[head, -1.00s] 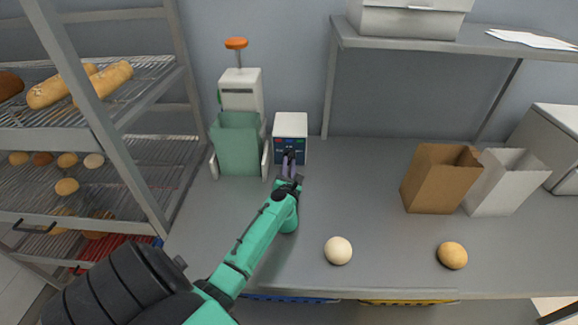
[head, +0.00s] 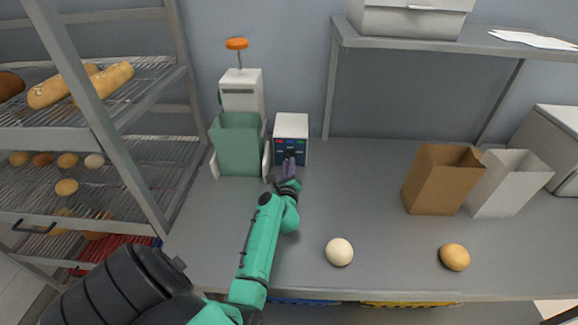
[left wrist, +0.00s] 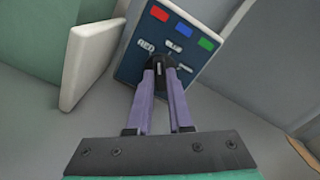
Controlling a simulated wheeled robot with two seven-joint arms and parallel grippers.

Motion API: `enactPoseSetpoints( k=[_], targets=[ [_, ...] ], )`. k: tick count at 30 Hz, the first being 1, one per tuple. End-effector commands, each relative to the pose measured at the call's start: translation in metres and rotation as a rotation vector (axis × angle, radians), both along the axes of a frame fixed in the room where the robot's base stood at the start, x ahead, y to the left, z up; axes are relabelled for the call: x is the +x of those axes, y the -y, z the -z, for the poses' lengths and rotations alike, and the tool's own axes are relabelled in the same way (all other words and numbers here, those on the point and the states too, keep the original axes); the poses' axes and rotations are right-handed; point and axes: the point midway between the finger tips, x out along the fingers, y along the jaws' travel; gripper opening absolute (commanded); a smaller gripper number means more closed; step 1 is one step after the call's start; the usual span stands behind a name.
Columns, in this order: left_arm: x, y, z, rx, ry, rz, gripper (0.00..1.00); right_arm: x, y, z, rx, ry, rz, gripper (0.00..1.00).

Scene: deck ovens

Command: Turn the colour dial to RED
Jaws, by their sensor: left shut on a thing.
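The small white box (head: 291,123) stands on the counter, with a dark blue panel on its front. The panel (left wrist: 135,70) looks tilted in the left wrist view and carries red, blue and green patches above small white labels, the left one reading RED. The black colour dial (left wrist: 157,64) sits below the labels. My left gripper (head: 290,160) is shut on the dial, its purple fingers on either side of it. A pale mark shows on the dial, but I cannot tell which label it points to. My right gripper is not in view.
A green bin (head: 237,145) and a white dispenser with an orange knob (head: 237,44) stand just left of the box. A pale bun (head: 339,251), a golden bun (head: 454,257) and paper bags (head: 437,182) are on the right.

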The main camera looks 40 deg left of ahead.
Motion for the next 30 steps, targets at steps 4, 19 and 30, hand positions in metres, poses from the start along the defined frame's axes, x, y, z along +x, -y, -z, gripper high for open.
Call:
enactPoseSetpoints(
  k=[4, 19, 30],
  targets=[
    [0.0000, -0.0007, -0.0011, -0.096, 0.075, -0.001, 0.00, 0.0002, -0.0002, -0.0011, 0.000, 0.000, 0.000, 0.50],
    [-0.0007, -0.0019, -0.0005, -0.279, 0.215, -0.002, 0.00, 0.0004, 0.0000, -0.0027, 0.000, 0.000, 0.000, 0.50],
    [-0.0007, -0.0021, -0.0004, -0.292, 0.225, -0.002, 0.00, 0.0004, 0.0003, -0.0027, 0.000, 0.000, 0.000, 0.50]
  ],
)
